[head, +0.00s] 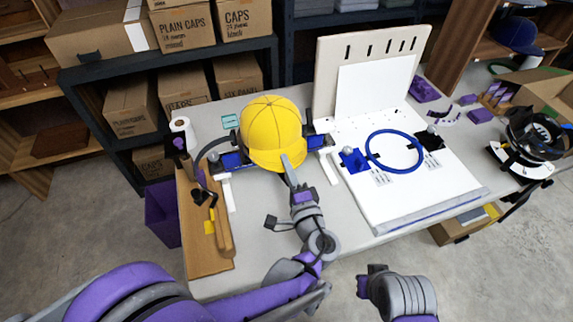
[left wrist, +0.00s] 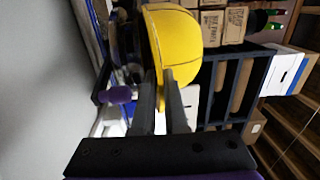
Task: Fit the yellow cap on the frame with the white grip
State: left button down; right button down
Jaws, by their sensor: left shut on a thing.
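The yellow cap (head: 272,128) sits crown up over a frame with blue end brackets (head: 232,160) and white bars (head: 229,192) on the left part of the table. The cap hides the middle of this frame, and I cannot tell whether it is seated. My left gripper (head: 288,164) is shut on the cap's brim from the near side. In the left wrist view, the two fingers (left wrist: 161,88) reach the lower edge of the yellow cap (left wrist: 172,42). Only a grey and purple part of my right arm shows at the bottom; its gripper is not in view.
A blue hoop (head: 369,148) with a blue and a black end bracket lies on a white board to the right. A wooden tray (head: 205,245) with tools lies at the table's left edge. A black cap-like assembly (head: 540,135) stands at the far right. Boxed shelves stand behind.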

pick_arm(q)
jog(key=c, duration=0.9)
grip_release()
